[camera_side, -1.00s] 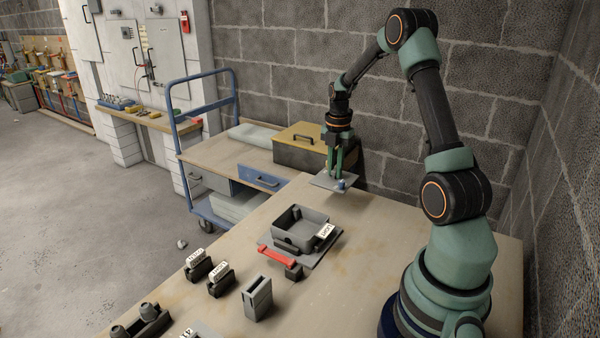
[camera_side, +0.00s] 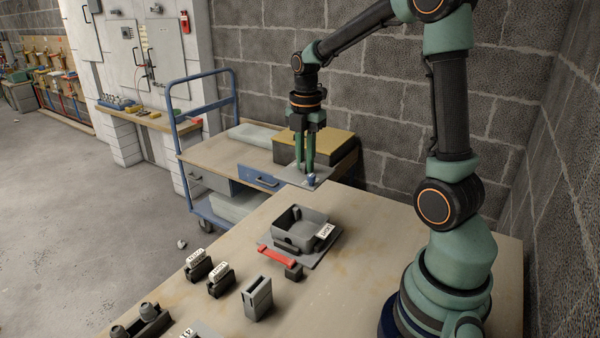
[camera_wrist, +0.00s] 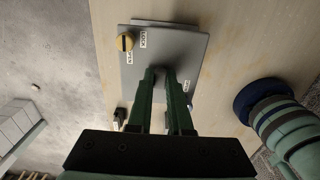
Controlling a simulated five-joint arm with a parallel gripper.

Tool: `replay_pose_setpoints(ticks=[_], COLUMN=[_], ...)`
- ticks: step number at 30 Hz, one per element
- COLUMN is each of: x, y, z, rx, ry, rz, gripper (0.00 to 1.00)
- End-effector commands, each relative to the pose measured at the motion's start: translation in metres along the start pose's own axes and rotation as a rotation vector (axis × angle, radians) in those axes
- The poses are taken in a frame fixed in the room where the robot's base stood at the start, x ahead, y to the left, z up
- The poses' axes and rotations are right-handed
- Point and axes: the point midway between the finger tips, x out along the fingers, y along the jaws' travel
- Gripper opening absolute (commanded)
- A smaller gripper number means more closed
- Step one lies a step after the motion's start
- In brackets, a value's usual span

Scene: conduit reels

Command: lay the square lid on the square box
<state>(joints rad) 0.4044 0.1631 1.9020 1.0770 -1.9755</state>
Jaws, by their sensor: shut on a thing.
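The square lid is a thin grey plate; in the side view the square lid (camera_side: 296,177) hangs level in the air, above and a little behind the box. My gripper (camera_side: 305,168) is shut on it from above. The lid also shows in the wrist view (camera_wrist: 190,47), with a yellow slotted knob (camera_wrist: 125,42) and small labels at one corner. My gripper's fingers (camera_wrist: 166,75) meet near its middle there; the grip point itself is hidden. The square box (camera_side: 298,228) is an open grey box on a flat base on the table, with a white tag at its right.
A red handle (camera_side: 275,256) and a small dark block lie in front of the box. Several small holders with tags and a grey slotted block (camera_side: 257,298) stand nearer on the table (camera_side: 350,275). A blue-framed cart (camera_side: 205,170) with a yellow-topped case stands behind.

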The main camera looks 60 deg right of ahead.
Motion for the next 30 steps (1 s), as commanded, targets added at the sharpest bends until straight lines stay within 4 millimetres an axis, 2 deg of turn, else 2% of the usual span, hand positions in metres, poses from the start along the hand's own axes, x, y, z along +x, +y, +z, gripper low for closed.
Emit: replay_pose_setpoints(ticks=[1, 5, 12, 30], x=[0.0, 0.002, 0.041, 0.082], y=[-0.002, -0.007, -0.008, -0.007], z=[-0.011, -0.034, -0.031, -0.03], rx=[-0.005, -0.004, 0.001, 0.001], ry=[-0.001, -0.001, 0.001, 0.001], rz=[0.001, 0.002, -0.004, -0.002], gripper=[0.0, 0.0, 0.0, 0.0])
